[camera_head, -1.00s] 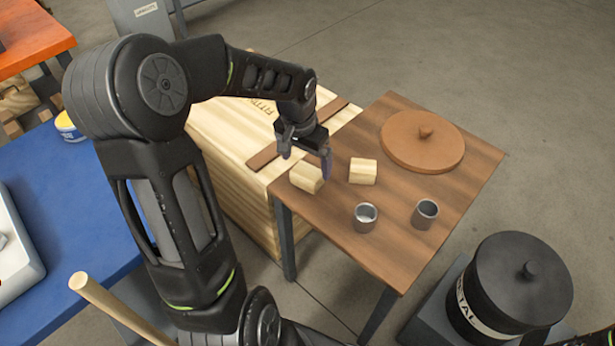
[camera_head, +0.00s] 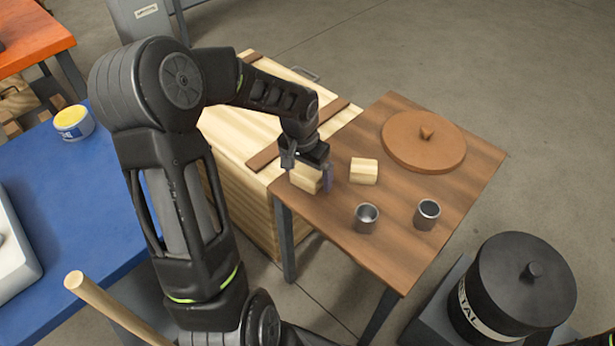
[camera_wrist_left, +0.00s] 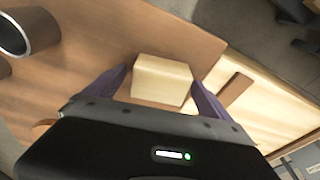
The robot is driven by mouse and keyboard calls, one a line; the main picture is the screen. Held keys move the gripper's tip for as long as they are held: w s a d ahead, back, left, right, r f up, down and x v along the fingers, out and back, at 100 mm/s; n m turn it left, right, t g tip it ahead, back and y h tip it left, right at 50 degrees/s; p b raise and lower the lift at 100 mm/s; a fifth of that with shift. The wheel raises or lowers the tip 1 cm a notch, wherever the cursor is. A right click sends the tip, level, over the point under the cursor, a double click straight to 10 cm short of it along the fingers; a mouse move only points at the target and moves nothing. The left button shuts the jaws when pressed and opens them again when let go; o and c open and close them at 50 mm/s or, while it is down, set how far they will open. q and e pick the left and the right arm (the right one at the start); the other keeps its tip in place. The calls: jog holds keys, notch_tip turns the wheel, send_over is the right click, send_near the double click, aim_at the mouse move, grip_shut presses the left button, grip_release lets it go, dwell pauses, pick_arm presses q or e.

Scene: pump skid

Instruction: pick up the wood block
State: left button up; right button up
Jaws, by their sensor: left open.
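A pale wood block (camera_head: 306,178) lies near the left corner of the small brown table. My left gripper (camera_head: 308,178) is over it, pointing down, with its jaws open. In the left wrist view the wood block (camera_wrist_left: 161,80) sits between the two purple fingers, with a finger on each side; I cannot tell whether they touch it. A second pale wood block (camera_head: 363,171) lies to the right on the same table, clear of the gripper. My right gripper is not in view.
The brown table (camera_head: 400,255) also holds two grey metal cups (camera_head: 366,217) and (camera_head: 427,213) and a round brown lid (camera_head: 424,141). A wooden crate (camera_head: 240,165) stands close on the left. A black lidded drum (camera_head: 515,290) stands at lower right.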

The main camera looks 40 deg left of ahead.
aim_at(308, 171)
pick_arm(q)
jog(key=shift+c, duration=0.3)
jog(key=c, duration=1.4)
notch_tip(308, 171, up, 10)
jog(key=shift+r+p, duration=0.1)
jog(key=shift+p, duration=0.85)
